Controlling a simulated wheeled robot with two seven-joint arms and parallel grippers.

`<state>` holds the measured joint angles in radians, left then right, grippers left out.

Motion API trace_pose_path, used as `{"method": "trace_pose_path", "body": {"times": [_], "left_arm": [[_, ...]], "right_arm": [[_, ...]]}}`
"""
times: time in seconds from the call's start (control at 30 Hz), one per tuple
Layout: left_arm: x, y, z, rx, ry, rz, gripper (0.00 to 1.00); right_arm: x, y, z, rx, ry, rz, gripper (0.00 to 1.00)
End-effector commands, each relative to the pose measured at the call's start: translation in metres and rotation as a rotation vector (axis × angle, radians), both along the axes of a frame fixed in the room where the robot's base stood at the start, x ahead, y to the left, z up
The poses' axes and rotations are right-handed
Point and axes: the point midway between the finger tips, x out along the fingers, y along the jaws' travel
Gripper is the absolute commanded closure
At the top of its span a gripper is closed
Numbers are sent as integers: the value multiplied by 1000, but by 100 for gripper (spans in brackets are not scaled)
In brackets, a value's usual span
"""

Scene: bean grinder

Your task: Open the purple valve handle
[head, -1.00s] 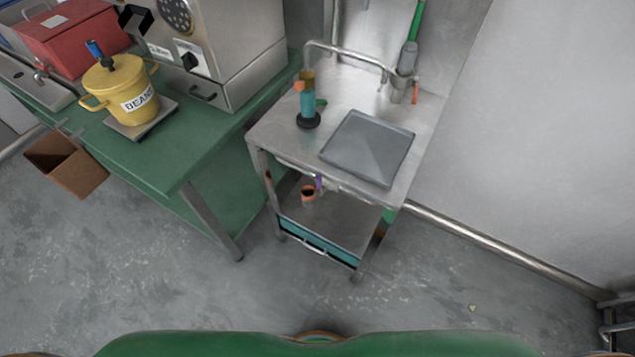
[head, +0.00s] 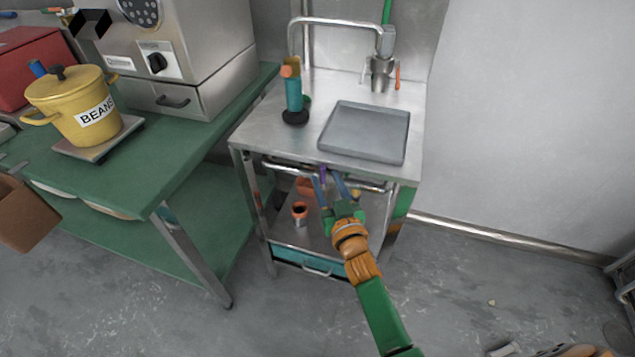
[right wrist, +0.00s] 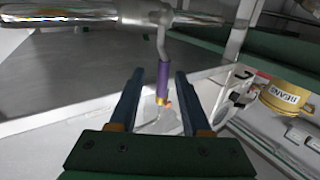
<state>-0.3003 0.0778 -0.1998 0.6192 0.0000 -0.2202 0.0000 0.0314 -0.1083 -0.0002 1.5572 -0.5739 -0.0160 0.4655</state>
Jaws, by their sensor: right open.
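The purple valve handle (head: 323,175) hangs under the front edge of the steel sink table. In the right wrist view the handle (right wrist: 163,80) hangs from a bent metal rod on a horizontal pipe (right wrist: 70,13). My right gripper (head: 328,180) is open, with its blue fingers pointing at the handle from the front. In the right wrist view the handle appears between the two fingers of the gripper (right wrist: 160,76), with a gap on each side. No contact shows, and I cannot tell how deep the handle sits between them. My left gripper is not in view.
The steel table (head: 262,133) carries a grey tray (head: 365,133) and a teal tool (head: 293,98). An orange cup (head: 299,212) stands on its lower shelf. A green bench (head: 165,160) with the yellow bean pot (head: 75,105) is on the left.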

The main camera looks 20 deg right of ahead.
Motion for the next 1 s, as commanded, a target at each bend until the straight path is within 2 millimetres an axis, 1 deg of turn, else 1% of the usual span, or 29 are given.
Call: {"method": "trace_pose_path", "body": {"times": [0.03, 0.1, 0.2, 0.47, 0.5, 0.57, 0.6, 0.67, 0.7, 1.0], "left_arm": [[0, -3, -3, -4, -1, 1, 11], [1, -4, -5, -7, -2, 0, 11], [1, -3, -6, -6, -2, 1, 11], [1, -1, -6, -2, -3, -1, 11], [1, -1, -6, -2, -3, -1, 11], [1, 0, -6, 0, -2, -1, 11], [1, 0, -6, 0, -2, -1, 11], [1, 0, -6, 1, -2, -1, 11], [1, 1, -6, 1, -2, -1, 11], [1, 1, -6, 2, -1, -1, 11]], "right_arm": [[8, 0, -1, 0, -1, 0, 52], [16, 0, -1, 1, -1, 1, 52], [24, 0, -1, 0, 1, 1, 52], [27, 0, -1, 0, 3, 0, 52], [27, 0, -1, 0, 3, 0, 55], [26, 0, -1, 0, 3, 1, 71], [26, 0, -1, 0, 3, 1, 82], [26, 0, -1, 0, 3, 0, 98], [26, 0, -1, 0, 3, 1, 100], [26, 0, -1, 0, 4, 1, 100]]}}
